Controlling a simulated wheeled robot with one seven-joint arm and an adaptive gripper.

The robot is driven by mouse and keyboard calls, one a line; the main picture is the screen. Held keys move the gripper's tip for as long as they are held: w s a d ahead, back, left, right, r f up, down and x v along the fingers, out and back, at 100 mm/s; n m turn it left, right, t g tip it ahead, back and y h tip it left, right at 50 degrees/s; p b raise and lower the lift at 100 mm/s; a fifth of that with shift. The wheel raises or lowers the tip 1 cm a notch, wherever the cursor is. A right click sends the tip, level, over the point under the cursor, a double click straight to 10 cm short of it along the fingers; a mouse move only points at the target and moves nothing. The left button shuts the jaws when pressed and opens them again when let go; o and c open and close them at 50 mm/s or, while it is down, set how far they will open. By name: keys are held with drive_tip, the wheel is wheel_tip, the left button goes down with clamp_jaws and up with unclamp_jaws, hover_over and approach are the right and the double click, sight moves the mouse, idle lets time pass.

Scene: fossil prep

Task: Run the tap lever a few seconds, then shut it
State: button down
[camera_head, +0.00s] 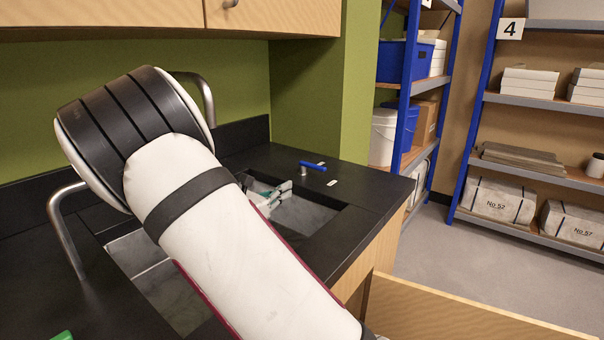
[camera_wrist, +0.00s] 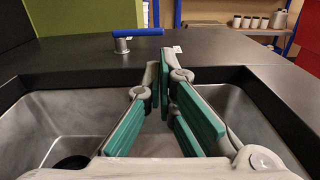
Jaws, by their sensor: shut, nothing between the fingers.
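The blue tap lever (camera_head: 313,166) sits on a short metal post on the black counter, near the right-hand sink. It also shows in the wrist view (camera_wrist: 138,33), past my fingertips, its bar lying crosswise. My gripper (camera_head: 284,190) is over that sink, short of the lever and apart from it. In the wrist view my gripper's green-padded fingers (camera_wrist: 162,66) come together at the tips, with nothing between them. One curved metal spout (camera_head: 57,215) stands at the left and another (camera_head: 207,95) behind my arm. No running water is visible; my arm hides much of the sinks.
The black counter (camera_head: 345,190) has small white labels (camera_head: 331,183) near the lever and is otherwise clear there. Wooden cabinets (camera_head: 270,15) hang above. Blue-framed shelves (camera_head: 480,110) with boxes stand at the right. The metal sink basin (camera_wrist: 75,120) lies below my gripper.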

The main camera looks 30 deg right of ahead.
sight(316, 169)
drive_tip(key=shift+w+a+f+n, duration=0.1)
drive_tip(key=shift+w+n, duration=0.05)
drive_tip(key=shift+w, duration=0.25)
drive_tip(key=shift+w+a+f+n, duration=0.1)
drive_tip(key=shift+w+n, duration=0.05)
drive_tip(key=shift+w, duration=0.2)
drive_tip(key=shift+d, duration=0.1)
drive_tip(key=b+x, duration=0.1)
drive_tip(key=x, duration=0.6)
drive_tip(key=b+x, duration=0.1)
drive_tip(key=x, duration=0.5)
drive_tip(key=shift+w+d+r, duration=0.2)
drive_tip(key=shift+d+r, duration=0.1)
drive_tip(key=shift+d+t, duration=0.2)
drive_tip(key=shift+t, duration=0.3)
